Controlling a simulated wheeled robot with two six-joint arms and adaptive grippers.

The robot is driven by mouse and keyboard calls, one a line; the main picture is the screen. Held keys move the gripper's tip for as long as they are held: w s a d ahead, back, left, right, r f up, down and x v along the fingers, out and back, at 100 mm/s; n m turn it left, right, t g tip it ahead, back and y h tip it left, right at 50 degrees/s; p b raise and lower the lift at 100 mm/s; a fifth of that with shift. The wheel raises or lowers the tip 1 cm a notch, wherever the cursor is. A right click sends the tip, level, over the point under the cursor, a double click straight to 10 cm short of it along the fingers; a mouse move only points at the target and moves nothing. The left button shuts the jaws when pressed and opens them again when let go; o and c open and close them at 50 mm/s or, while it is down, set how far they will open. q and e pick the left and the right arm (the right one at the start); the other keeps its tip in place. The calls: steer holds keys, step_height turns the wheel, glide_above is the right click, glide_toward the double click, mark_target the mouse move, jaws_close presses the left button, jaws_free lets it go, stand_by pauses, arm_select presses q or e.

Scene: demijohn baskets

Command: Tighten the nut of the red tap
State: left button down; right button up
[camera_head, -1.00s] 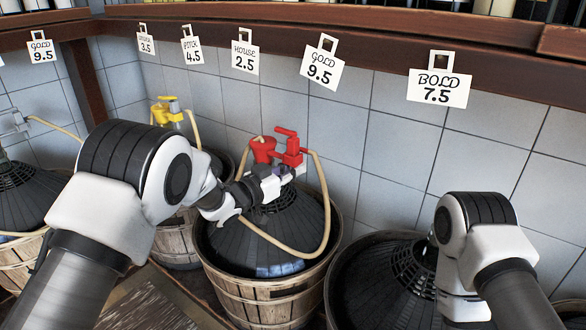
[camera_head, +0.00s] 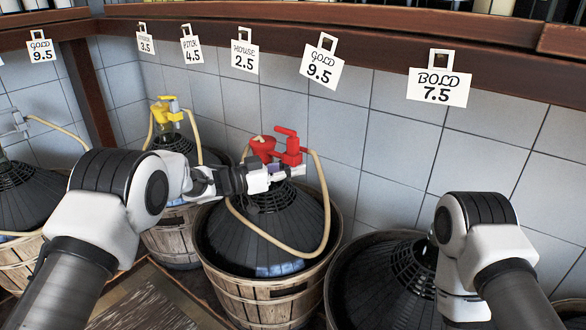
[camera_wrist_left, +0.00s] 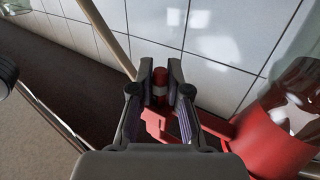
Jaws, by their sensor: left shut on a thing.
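The red tap (camera_head: 290,148) stands on the neck of a dark demijohn (camera_head: 265,228) in a wooden basket. A red funnel-like cup (camera_head: 262,149) sits on its left side. My left gripper (camera_head: 283,172) reaches in from the left, just below the tap body, and is shut at the tap's neck. In the left wrist view, my fingers (camera_wrist_left: 160,76) close around a red cylindrical part, the nut (camera_wrist_left: 160,88), with a pale band. The red cup also shows in the left wrist view (camera_wrist_left: 275,145). My fingers hide part of the nut. My right gripper is out of view.
A beige hose (camera_head: 322,200) loops from the tap around the demijohn. A yellow tap (camera_head: 167,110) stands on the demijohn behind left. Another dark demijohn (camera_head: 375,285) is at right, beside my right arm. The tiled wall (camera_head: 400,150) is close behind.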

arm_select(q)
steer(key=shift+r, duration=0.15)
steer(key=c, duration=1.1)
jaws_free()
steer(key=v, duration=1.2)
